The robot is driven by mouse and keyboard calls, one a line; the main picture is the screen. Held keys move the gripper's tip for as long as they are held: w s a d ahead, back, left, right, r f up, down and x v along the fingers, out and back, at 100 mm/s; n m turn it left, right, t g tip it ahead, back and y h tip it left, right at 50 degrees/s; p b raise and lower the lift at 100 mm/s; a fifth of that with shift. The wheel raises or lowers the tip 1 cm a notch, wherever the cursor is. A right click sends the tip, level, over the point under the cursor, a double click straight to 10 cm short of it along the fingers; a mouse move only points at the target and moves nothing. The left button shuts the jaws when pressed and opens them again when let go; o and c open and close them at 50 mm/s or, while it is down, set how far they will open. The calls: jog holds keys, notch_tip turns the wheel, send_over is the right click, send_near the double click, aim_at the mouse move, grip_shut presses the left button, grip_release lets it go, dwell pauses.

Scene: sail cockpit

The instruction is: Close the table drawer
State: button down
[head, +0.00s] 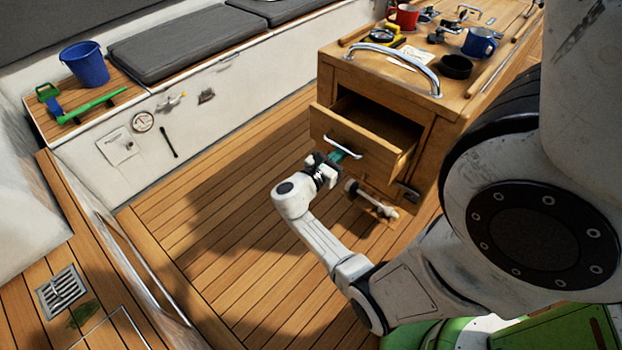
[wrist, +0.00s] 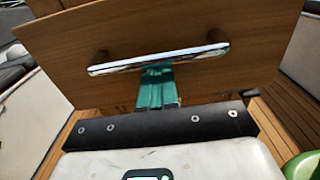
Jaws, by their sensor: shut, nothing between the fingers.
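The table drawer (head: 365,139) stands pulled out from the wooden table (head: 386,88), and its empty-looking inside shows in the head view. Its front (wrist: 230,27) fills much of the wrist view, with a chrome bar handle (wrist: 160,60) across it. The handle (head: 344,146) also shows in the head view. My gripper (head: 338,157) is at the drawer front, just below the handle. In the wrist view its green fingers (wrist: 156,82) are shut together, with their tips at the handle's lower edge. I cannot tell whether they touch the handle or the front.
On the table top are a blue mug (head: 479,43), a red mug (head: 404,17), a black round dish (head: 455,67) and several small fittings. A bench with a blue bucket (head: 84,64) runs along the back left. The plank floor (head: 220,210) left of the table is clear.

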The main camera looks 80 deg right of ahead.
jog(key=b, duration=0.5)
send_near(369, 128)
jog(key=s+r, duration=0.1)
jog(key=s+d+r, duration=0.1)
jog(key=s, duration=0.1)
jog(key=s+d+r, duration=0.1)
jog(key=r, duration=0.1)
jog(key=shift+s, duration=0.15)
jog(key=shift+s+d+r, duration=0.1)
jog(key=shift+s+d, duration=0.2)
jog(key=shift+d, duration=0.2)
jog(key=shift+r, duration=0.1)
jog(key=shift+d+r, duration=0.1)
jog(key=shift+w+a, duration=0.2)
jog(key=shift+a, duration=0.25)
jog(key=p+v, duration=0.1)
jog(key=v, duration=1.2)
jog(key=shift+a, duration=0.3)
